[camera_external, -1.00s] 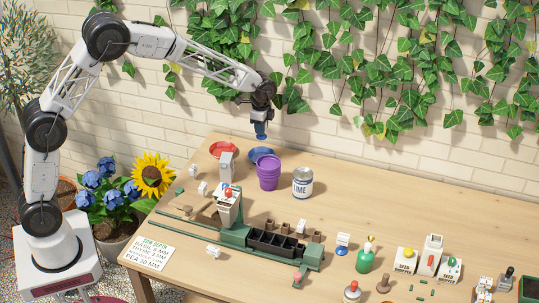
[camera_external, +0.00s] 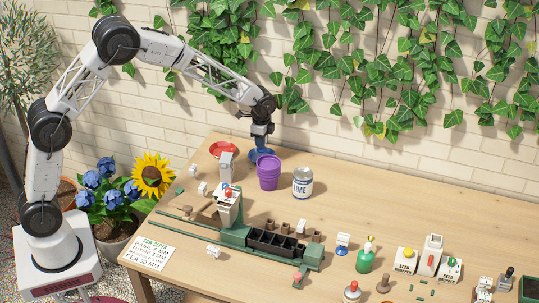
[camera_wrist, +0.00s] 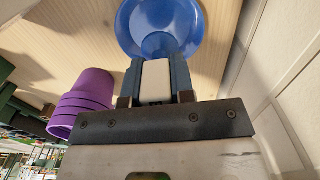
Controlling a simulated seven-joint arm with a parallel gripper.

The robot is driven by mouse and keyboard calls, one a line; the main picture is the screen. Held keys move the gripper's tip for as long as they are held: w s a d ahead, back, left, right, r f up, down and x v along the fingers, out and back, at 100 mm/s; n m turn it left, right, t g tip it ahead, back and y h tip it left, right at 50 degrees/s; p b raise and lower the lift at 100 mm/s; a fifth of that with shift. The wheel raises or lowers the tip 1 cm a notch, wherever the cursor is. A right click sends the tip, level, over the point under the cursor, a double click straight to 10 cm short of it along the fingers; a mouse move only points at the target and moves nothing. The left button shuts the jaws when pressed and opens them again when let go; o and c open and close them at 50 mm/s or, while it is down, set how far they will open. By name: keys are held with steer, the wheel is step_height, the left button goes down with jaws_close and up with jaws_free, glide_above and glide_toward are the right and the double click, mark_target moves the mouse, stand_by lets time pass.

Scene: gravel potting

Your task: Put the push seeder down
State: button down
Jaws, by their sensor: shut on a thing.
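My gripper (camera_external: 261,138) points down at the back left of the table and is shut on the push seeder. The seeder (camera_external: 260,143) shows as a small blue piece below the jaws. In the wrist view a pale block (camera_wrist: 155,80) sits between the dark jaws, with blue around it.
Purple stacked pots (camera_external: 268,176) stand close in front of the dish, and a red dish (camera_external: 222,147) lies to its left. A white block (camera_external: 226,165) and a LIME tin (camera_external: 302,184) are near. The brick wall (camera_external: 350,135) rises behind. The table's right back is clear.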

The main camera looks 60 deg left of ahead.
steer(key=shift+f, duration=1.85)
steer(key=shift+f, duration=0.1)
steer(key=c, duration=1)
jaws_free()
steer(key=shift+o, duration=0.2)
step_height(320, 180, up, 12)
steer(key=shift+r, duration=0.1)
